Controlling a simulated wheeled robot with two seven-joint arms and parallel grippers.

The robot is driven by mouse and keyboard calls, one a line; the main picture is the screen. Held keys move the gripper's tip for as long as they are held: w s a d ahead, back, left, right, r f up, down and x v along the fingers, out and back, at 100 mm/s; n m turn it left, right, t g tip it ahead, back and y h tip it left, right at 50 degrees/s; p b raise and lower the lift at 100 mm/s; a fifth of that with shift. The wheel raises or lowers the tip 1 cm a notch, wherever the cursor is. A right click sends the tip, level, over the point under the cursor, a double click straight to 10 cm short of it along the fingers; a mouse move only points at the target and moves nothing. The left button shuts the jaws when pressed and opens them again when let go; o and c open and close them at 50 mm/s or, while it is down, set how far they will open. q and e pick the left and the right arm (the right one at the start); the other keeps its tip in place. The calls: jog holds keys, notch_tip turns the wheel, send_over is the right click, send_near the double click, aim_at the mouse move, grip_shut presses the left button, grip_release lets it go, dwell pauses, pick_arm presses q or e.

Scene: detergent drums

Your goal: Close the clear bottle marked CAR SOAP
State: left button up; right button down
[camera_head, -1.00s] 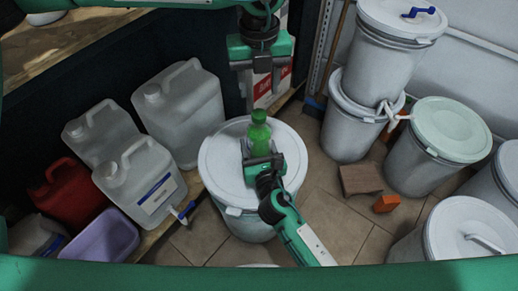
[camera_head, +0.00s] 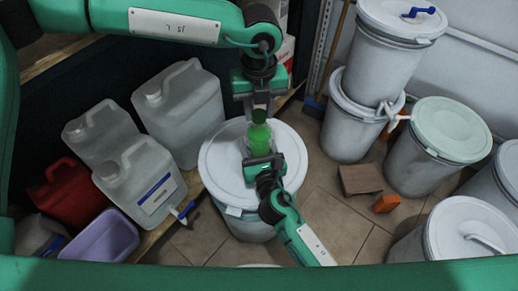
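A bottle with green contents (camera_head: 259,136) stands upright on the white lid of a drum in the middle; its label cannot be read. My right gripper (camera_head: 258,155) is at the bottle's lower part from the near side, its fingers around it. My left gripper (camera_head: 258,108) points down from above, directly over the bottle, its fingers spread on either side of the bottle's top. The top is shaded and partly hidden there, so I cannot tell whether a cap is on it or between the fingers.
The drum lid (camera_head: 219,160) is otherwise bare. Clear jugs (camera_head: 180,105), a red can (camera_head: 68,192) and a purple tub (camera_head: 101,237) stand at left. White drums (camera_head: 372,62) stand at right. A brown block (camera_head: 360,179) and an orange one (camera_head: 386,203) lie on the tiled floor.

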pick_arm(q)
jog(key=c, duration=0.6)
jog(key=o, duration=1.1)
jog(key=shift+r, duration=2.3)
jog(key=o, duration=0.6)
jog(key=shift+c, duration=0.2)
